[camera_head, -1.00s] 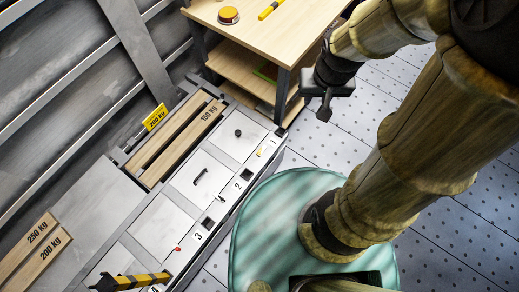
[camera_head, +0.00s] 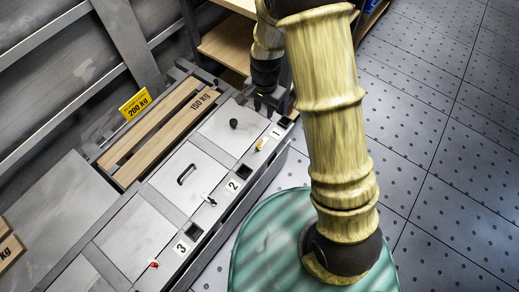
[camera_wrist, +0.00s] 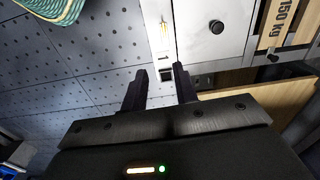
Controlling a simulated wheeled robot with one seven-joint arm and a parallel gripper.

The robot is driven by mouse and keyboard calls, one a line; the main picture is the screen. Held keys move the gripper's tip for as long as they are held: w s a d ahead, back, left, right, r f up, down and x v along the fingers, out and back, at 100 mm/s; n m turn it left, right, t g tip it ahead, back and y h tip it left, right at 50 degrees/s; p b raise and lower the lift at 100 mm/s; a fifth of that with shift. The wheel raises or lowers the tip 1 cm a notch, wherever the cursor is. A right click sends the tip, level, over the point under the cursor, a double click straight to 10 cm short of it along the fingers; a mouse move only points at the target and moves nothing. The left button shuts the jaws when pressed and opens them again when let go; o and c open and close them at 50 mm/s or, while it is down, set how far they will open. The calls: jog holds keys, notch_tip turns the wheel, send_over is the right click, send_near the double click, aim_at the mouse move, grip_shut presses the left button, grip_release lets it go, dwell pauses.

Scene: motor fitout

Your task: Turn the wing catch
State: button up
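A bench front carries several lidded compartments with small catches on the strip beside them. A yellow catch (camera_head: 261,144) sits by label 1, and it also shows in the wrist view (camera_wrist: 163,25). A pale catch with a dark end (camera_head: 209,199) sits by label 2, and a red one (camera_head: 153,263) by label 3. I cannot tell which is the wing catch. My gripper (camera_wrist: 160,69) is open and empty. Its fingertips point toward the strip near the dark square opening (camera_wrist: 166,74), short of the yellow catch. In the head view my gripper (camera_head: 266,100) is partly hidden by my arm.
Lid 1 has a round black knob (camera_head: 234,124); lid 2 has a black bar handle (camera_head: 187,174). A wooden shelf (camera_head: 230,45) stands close behind. The floor at right is clear.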

aim_at(259, 143)
jog(key=shift+m, duration=0.3)
jog(key=f, duration=0.1)
jog(key=a+f, duration=0.1)
jog(key=f, duration=0.1)
jog(key=shift+w+a+f+b, duration=0.25)
jog(key=shift+w+f+b, duration=0.05)
jog(key=shift+f+b, duration=0.1)
notch_tip(259, 143, down, 17)
jog(key=b, duration=0.5)
jog(key=shift+f, duration=0.2)
grip_shut()
